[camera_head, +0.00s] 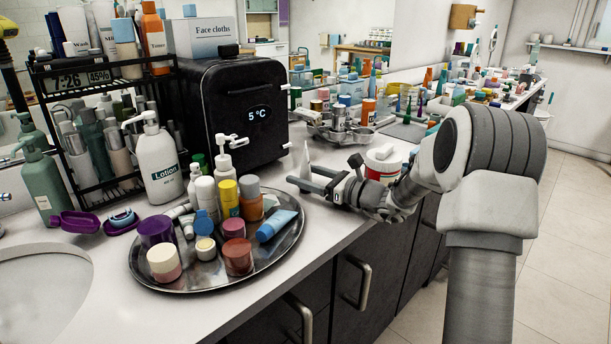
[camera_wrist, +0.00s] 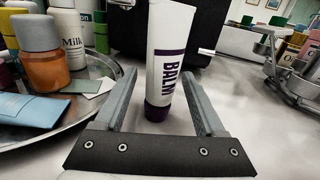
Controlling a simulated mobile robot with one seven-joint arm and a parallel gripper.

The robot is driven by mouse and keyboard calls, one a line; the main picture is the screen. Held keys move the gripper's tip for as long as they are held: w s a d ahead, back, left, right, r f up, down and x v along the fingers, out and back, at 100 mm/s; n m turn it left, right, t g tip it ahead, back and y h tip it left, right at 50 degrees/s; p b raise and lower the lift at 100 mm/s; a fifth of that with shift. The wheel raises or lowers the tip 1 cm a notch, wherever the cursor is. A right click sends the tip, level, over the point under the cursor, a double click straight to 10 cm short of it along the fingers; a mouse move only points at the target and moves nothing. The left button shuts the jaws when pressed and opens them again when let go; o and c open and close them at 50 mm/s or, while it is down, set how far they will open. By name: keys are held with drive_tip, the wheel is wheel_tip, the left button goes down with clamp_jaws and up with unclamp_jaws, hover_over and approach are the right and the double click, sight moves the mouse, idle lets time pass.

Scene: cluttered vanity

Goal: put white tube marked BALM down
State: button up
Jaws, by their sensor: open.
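The white tube marked BALM (camera_wrist: 168,52) stands upright on its dark purple cap on the counter, between the two fingers of my gripper (camera_wrist: 158,98) in the wrist view. Gaps show between the tube and both fingers, so my gripper is open around it. In the head view the tube (camera_head: 306,161) shows as a small white shape by my gripper (camera_head: 312,183), with its lower part hidden behind a finger.
A round metal tray (camera_head: 165,281) crowded with bottles, jars and a blue tube (camera_head: 277,224) lies close on the left. A black mini fridge (camera_head: 240,105) stands behind.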

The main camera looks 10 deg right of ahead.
drive_tip(key=shift+r, duration=0.2)
drive_tip(key=p+v, duration=0.2)
drive_tip(key=v, duration=1)
drive_tip(key=shift+p, duration=0.4)
drive_tip(key=shift+a, duration=0.1)
